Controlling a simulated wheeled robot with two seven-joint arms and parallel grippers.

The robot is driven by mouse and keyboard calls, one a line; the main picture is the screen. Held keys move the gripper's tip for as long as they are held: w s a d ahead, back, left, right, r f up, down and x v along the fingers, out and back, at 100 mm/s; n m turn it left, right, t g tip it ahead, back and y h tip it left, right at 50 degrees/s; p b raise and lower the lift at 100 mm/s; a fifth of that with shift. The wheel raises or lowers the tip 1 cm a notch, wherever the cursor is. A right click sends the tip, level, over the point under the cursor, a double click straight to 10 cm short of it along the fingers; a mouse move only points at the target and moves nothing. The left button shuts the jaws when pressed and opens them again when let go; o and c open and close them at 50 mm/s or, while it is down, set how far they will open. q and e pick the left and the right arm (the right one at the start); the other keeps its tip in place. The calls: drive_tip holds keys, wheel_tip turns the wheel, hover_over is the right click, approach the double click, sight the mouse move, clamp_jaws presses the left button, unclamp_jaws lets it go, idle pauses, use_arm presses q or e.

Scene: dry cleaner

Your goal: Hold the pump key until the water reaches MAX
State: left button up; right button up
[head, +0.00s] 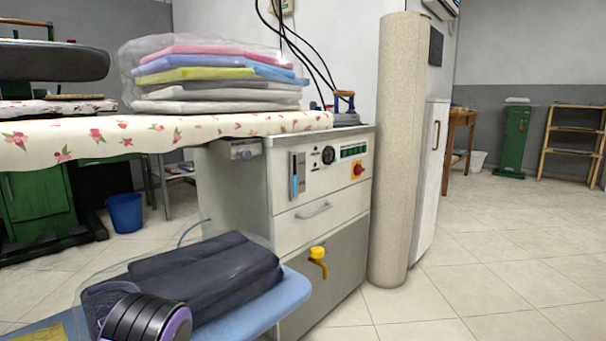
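The white machine cabinet (285,200) stands in the middle, with its control panel facing right of me. Its upright water gauge (297,178) shows a blue column filling roughly the lower half or more; a MAX mark is too small to read. A row of small green keys (354,151) sits at the panel's upper right; I cannot tell which is the pump key. A round dial (328,155) and a red knob on yellow (358,168) are nearby. A black and purple part at bottom left looks like my arm. Neither gripper is in view, and nothing visible touches the panel.
Dark folded clothes (195,275) in clear wrap lie on a blue board (265,308) in front of the cabinet. A yellow valve handle (317,256) sticks out low. A tall beige roll (400,150) stands right of the cabinet. Floor at right is clear.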

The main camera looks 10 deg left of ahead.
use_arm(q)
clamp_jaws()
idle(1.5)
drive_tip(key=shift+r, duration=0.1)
